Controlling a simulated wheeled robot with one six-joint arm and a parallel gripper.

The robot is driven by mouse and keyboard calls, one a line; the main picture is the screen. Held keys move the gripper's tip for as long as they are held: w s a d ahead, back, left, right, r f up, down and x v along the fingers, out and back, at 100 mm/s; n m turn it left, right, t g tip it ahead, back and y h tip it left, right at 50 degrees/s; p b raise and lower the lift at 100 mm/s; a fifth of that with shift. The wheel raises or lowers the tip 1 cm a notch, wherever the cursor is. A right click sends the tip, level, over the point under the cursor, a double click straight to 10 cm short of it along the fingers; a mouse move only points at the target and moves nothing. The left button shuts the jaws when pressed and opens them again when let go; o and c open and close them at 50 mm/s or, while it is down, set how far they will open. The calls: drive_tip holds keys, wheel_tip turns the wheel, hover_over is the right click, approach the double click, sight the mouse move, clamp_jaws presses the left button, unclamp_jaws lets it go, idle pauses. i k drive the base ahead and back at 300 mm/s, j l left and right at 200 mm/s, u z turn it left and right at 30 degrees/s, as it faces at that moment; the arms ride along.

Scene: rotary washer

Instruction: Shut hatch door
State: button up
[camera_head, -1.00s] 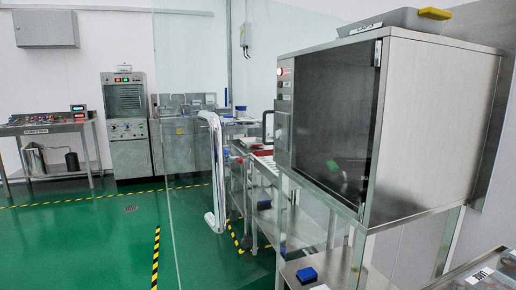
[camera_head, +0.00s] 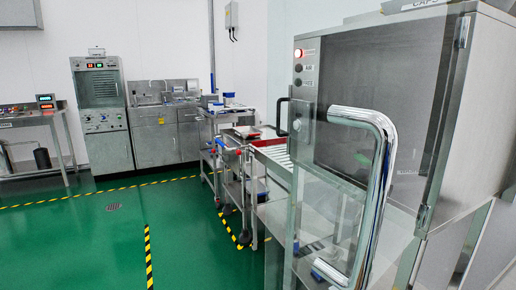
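A steel cabinet (camera_head: 480,120) stands at the right in the head view. Its front has a large dark window (camera_head: 385,90), with hinges on the right edge. This front looks flush with the cabinet, but I cannot tell whether it is fully closed. A black handle (camera_head: 282,117) sticks out at the cabinet's left. In front of it stands a clear glass door panel (camera_head: 310,225) with a big chrome handle (camera_head: 385,160). The panel overlaps the cabinet's lower left. I cannot tell which is the hatch door. My gripper is not in view.
A sink unit (camera_head: 165,130) and a steel machine (camera_head: 100,115) line the back wall. The green floor (camera_head: 90,240) at left is clear, with striped tape (camera_head: 148,258).

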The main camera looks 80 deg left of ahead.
sight(385, 132)
drive_tip(key=u, duration=1.8)
